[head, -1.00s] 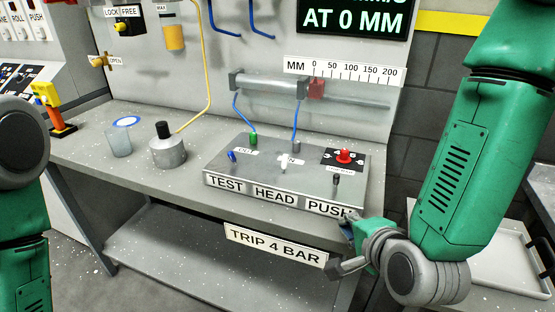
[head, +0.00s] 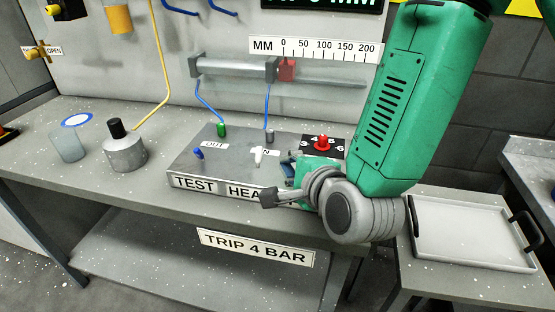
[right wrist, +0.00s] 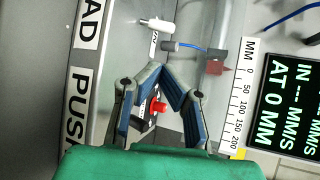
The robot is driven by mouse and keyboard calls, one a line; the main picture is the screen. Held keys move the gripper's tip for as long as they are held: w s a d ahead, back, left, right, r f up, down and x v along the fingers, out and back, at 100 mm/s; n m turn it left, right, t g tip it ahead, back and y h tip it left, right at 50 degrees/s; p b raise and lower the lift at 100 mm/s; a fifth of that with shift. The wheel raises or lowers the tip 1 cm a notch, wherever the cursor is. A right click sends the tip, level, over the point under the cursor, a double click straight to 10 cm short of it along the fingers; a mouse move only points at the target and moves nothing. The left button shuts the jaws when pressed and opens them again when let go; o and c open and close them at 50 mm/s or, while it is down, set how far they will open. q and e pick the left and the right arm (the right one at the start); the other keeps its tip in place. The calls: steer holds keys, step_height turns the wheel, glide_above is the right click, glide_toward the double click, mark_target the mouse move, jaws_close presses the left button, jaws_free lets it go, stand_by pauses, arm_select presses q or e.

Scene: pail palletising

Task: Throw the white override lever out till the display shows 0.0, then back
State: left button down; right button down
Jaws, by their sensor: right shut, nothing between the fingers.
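The white override lever (head: 259,156) stands on top of the grey test head box (head: 185,168), beside the IN label. It also shows in the right wrist view (right wrist: 157,24), beyond my fingertips. My right gripper (head: 286,170) is over the box's right part, just right of the lever and apart from it. In the right wrist view its fingertips (right wrist: 162,68) meet with nothing between them. The display (right wrist: 280,112) reads "IN --- MM/S AT 0 MM" there; in the head view the top edge cuts it off. My left gripper is out of view.
A blue lever (head: 198,153) and a green fitting (head: 221,130) are on the box's left. A cylinder (head: 235,67) with a red block (head: 287,69) is above. A tray (head: 470,235) lies at right.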

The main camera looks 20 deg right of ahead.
mark_target(269, 164)
steer(key=shift+b+x, duration=1.05)
steer(key=shift+x, duration=0.1)
steer(key=x, duration=0.5)
steer(key=shift+w+a+f, duration=0.15)
steer(key=shift+w+a, duration=0.05)
steer(key=shift+w, duration=0.15)
steer(key=shift+w+f, duration=0.2)
steer(key=shift+w, duration=0.4)
